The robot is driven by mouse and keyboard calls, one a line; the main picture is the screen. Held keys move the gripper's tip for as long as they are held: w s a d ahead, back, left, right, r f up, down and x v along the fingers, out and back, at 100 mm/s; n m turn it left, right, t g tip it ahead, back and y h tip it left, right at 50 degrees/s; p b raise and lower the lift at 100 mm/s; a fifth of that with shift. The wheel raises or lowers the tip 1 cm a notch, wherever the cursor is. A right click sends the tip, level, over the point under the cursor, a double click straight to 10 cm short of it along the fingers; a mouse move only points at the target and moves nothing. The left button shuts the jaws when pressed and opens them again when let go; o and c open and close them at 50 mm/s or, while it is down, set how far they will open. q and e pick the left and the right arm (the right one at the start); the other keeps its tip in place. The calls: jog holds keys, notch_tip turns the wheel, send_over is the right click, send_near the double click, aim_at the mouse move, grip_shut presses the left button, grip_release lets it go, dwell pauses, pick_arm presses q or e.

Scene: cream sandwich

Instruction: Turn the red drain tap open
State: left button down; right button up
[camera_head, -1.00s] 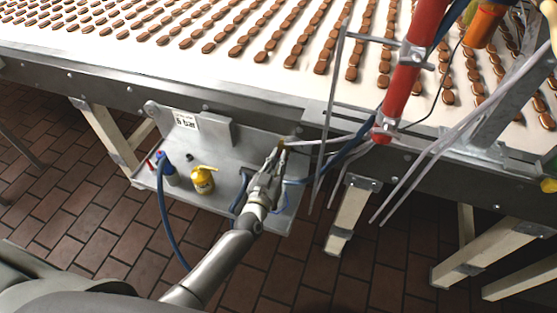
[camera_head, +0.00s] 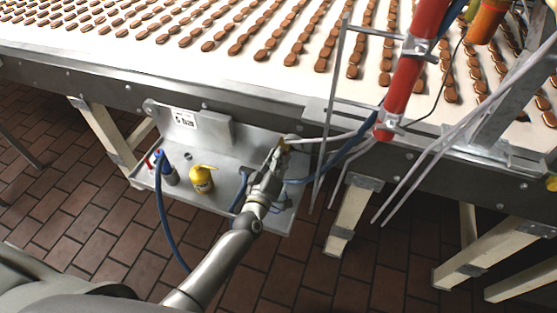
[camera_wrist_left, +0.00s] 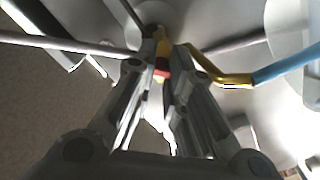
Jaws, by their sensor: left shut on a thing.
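My left gripper (camera_head: 281,146) reaches over the right end of the metal shelf below the conveyor. In the left wrist view its fingers (camera_wrist_left: 161,52) are closed around a small red part (camera_wrist_left: 162,74), which looks like the tap's handle, with a yellow fitting (camera_wrist_left: 161,42) just beyond it. In the head view the gripper hides the red part; only a bit of yellowish metal (camera_head: 285,140) shows at the fingertips. How far the tap is turned cannot be told. My right gripper is not in view.
A thick red pipe (camera_head: 408,80) and slanted metal rods stand right of the gripper. The conveyor (camera_head: 130,52) with rows of biscuits runs behind.

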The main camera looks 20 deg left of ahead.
pick_arm(q)
jog(key=shift+n+b, duration=1.15)
jog(key=shift+n, duration=3.15)
jog(key=c, duration=0.8)
grip_release()
jog(key=shift+o, duration=0.2)
